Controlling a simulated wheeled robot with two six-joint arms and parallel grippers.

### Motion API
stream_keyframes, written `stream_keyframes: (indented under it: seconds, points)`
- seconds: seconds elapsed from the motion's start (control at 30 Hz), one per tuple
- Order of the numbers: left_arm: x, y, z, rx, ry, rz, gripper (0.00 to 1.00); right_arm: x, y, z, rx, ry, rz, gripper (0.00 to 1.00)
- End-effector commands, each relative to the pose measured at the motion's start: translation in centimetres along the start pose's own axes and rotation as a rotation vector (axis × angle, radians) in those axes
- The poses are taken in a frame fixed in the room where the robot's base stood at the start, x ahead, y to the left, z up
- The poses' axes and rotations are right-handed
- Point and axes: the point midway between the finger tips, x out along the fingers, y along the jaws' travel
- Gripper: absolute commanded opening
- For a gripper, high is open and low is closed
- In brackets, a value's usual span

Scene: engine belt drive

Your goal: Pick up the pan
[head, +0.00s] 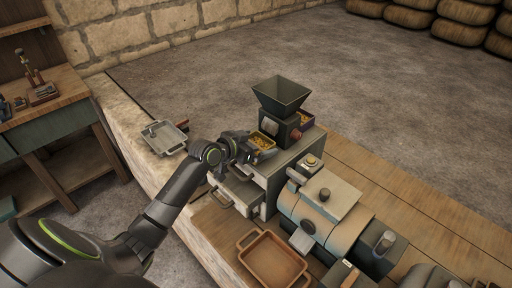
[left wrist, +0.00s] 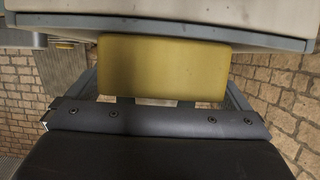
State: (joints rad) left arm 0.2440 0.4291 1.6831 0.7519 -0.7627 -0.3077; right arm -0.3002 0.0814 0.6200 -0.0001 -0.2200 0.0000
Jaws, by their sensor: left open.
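Two shallow trays could be the pan. A brown rectangular pan (head: 272,262) with end handles lies empty on the bench at the front. A grey metal pan (head: 166,137) sits on the stone ledge at the left. My left gripper (head: 252,146) is open, above the drawer unit and beside a small box of yellow grain (head: 262,140) at the mill. In the left wrist view a plain yellow block (left wrist: 160,68) fills the space ahead of the gripper; I cannot tell whether the fingers touch it. My right gripper is out of view.
A dark hopper mill (head: 283,97) stands on the bench behind the gripper. A copper-coloured machine (head: 318,220) stands to the right. A wooden side table (head: 50,95) is at far left.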

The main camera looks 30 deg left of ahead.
Motion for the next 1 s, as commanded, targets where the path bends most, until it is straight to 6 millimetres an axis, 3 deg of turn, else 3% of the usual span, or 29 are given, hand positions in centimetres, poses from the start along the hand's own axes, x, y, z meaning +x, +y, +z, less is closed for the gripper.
stream_keyframes:
  seconds: [0.1,0.47,1.0]
  points:
    - [0.0,0.0,0.0,0.000,0.000,0.000,0.97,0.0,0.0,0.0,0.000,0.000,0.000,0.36]
    - [0.0,0.0,0.1,0.000,-0.002,0.000,0.52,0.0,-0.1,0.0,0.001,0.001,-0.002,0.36]
    - [-0.8,-0.1,-0.7,0.005,0.001,-0.001,0.52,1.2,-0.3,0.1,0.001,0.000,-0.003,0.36]
